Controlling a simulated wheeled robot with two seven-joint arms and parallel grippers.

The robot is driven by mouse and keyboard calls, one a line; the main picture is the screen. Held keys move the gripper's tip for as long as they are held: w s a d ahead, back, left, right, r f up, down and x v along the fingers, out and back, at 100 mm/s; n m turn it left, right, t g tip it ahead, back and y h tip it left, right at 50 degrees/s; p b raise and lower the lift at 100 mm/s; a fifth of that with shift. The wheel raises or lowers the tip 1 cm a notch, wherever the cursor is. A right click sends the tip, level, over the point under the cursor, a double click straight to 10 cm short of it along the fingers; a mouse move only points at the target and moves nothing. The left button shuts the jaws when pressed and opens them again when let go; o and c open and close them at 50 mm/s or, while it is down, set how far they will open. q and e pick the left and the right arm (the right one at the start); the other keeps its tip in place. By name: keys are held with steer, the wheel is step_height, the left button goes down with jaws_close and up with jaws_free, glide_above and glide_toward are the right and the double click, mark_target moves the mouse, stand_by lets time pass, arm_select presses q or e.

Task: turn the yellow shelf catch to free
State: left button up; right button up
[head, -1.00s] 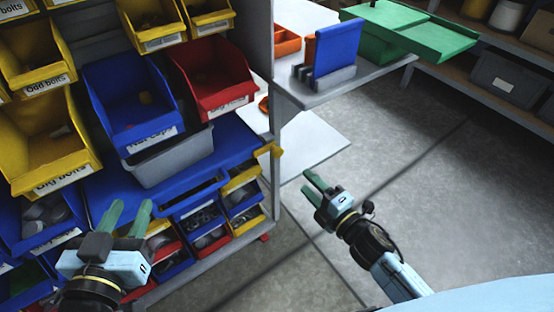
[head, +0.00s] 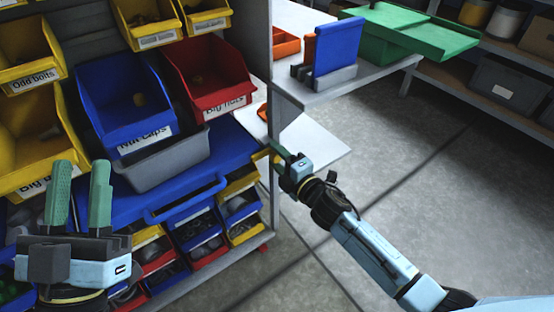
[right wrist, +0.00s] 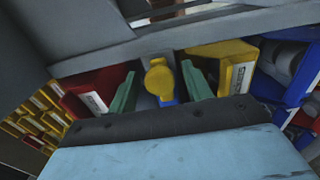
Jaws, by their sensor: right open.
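The yellow shelf catch (right wrist: 160,78) shows in the right wrist view as a rounded knob with a blue part below it. It stands between the two green fingers of my right gripper (right wrist: 160,90), with visible gaps to both. In the head view my right gripper (head: 276,152) is at the right end of the blue shelf (head: 215,147) and mostly hides the catch. My right gripper is open. My left gripper (head: 79,170) is open and empty, in front of the bins at the lower left.
A blue bin (head: 125,100), a red bin (head: 208,78) and a grey tray (head: 165,165) are at the shelf. Small bins sit below. A grey upright post (head: 262,45) rises beside the catch. Open floor (head: 390,160) lies to the right.

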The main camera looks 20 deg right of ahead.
steer(key=shift+w+a, duration=0.1)
steer(key=shift+w, duration=0.15)
steer(key=c, duration=0.9)
